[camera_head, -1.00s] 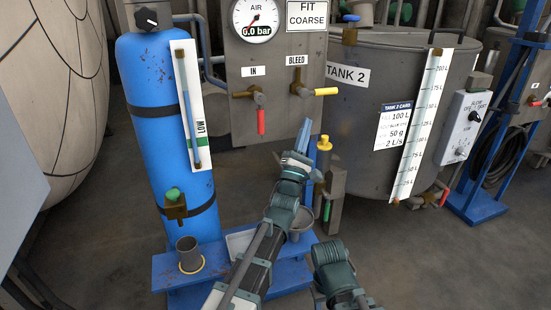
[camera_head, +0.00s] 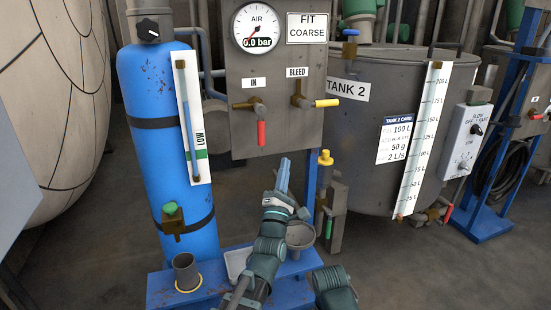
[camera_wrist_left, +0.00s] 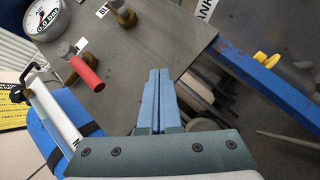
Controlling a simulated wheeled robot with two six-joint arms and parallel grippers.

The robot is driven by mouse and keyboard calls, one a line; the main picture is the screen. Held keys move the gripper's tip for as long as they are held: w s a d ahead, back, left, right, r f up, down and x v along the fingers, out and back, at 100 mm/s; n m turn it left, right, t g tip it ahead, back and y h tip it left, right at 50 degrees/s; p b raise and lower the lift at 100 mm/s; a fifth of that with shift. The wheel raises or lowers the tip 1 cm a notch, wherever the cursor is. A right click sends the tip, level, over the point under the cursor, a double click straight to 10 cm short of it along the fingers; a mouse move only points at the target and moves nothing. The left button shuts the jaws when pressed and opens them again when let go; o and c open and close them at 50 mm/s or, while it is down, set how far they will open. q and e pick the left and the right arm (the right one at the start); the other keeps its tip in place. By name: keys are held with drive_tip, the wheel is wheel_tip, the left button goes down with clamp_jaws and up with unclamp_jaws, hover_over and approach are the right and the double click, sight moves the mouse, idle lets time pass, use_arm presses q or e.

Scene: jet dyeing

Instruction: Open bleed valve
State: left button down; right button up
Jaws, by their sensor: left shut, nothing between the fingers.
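The bleed valve is a brass fitting with a yellow handle (camera_head: 325,103) on the grey panel, under the BLEED label (camera_head: 297,72). Its handle lies level, pointing right. My left gripper (camera_head: 285,162) is shut and empty, below and a little left of the bleed valve, apart from it. In the left wrist view the blue fingers (camera_wrist_left: 158,72) are together. There the brass bleed fitting (camera_wrist_left: 123,14) is partly cut off at the top edge, and its yellow handle is out of view. My right gripper is not in view.
Left of the bleed valve is the IN valve with a red handle (camera_head: 261,133) hanging down. The AIR gauge (camera_head: 256,28) above reads 0.0 bar. A blue cylinder (camera_head: 168,100) stands left, Tank 2 (camera_head: 350,150) right.

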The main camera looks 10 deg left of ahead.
use_arm(q)
drive_tip(key=w+a+m+g+p, duration=0.1)
drive_tip(key=p, duration=0.1)
drive_tip(key=w+a+g+y+p, duration=0.1)
drive_tip(key=a+g+p, duration=0.1)
drive_tip(key=p, duration=0.1)
drive_tip(key=shift+r+m+g+y+p, duration=0.15)
drive_tip(key=shift+m+g+y+p, duration=0.15)
drive_tip(key=shift+m+p, duration=0.1)
drive_tip(key=shift+f+m+g+p, duration=0.25)
drive_tip(key=shift+m+g+p, duration=0.15)
